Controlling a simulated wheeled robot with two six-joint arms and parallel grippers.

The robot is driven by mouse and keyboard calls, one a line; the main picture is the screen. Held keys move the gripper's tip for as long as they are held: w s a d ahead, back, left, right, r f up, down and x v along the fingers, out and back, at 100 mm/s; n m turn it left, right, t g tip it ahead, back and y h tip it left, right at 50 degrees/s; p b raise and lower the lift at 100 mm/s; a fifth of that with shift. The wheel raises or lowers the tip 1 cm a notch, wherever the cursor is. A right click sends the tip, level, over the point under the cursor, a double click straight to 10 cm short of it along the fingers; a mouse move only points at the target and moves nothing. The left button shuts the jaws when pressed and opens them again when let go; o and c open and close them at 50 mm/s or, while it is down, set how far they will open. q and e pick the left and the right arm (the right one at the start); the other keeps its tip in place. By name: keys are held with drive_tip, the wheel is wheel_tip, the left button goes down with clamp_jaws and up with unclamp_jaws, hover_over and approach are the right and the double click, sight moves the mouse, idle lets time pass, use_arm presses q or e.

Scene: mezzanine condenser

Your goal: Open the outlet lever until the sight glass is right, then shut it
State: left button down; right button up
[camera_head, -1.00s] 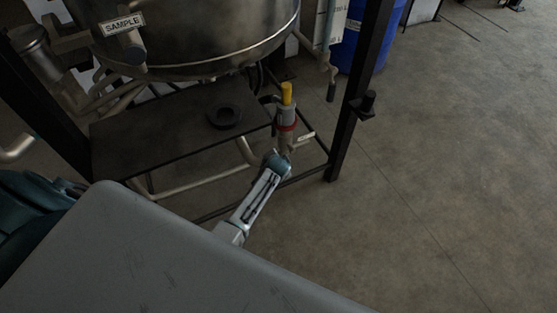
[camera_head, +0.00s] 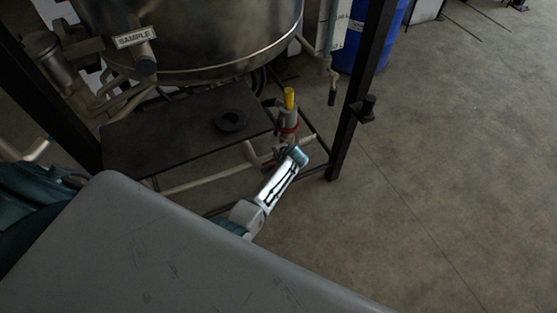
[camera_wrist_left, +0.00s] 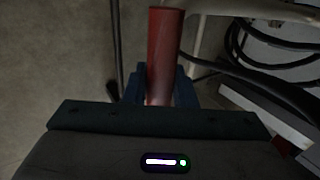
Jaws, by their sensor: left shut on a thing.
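A red lever (camera_wrist_left: 165,50) stands between the blue fingers of my left gripper (camera_wrist_left: 160,90) in the left wrist view, and the gripper is shut on it. In the head view my left forearm reaches toward a metal valve fitting (camera_head: 289,118) with a yellow top and red band, under the right side of a steel vessel (camera_head: 190,35). The fingertips are mostly hidden there by the wrist. A white marked panel with a thin tube (camera_head: 331,28) stands behind the frame post and may be the sight glass; its level cannot be read. My right gripper is not in view.
A dark frame post (camera_head: 355,100) stands close to the right of the valve. A dark shelf (camera_head: 170,140) lies under the vessel. A blue drum (camera_head: 375,38) stands behind. Open floor lies to the right. Black hoses and a pale pipe show beside the lever in the wrist view.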

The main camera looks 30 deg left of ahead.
use_arm(q)
drive_tip(key=c, duration=1.2)
unclamp_jaws()
drive_tip(key=shift+w, duration=0.1)
drive_tip(key=shift+c, duration=0.2)
drive_tip(key=shift+d+r, duration=0.1)
drive_tip(key=shift+r, duration=0.05)
drive_tip(key=v, duration=1)
drive_tip(key=shift+s+r, duration=0.2)
drive_tip(key=shift+r, duration=0.05)
drive_tip(key=shift+d, duration=0.15)
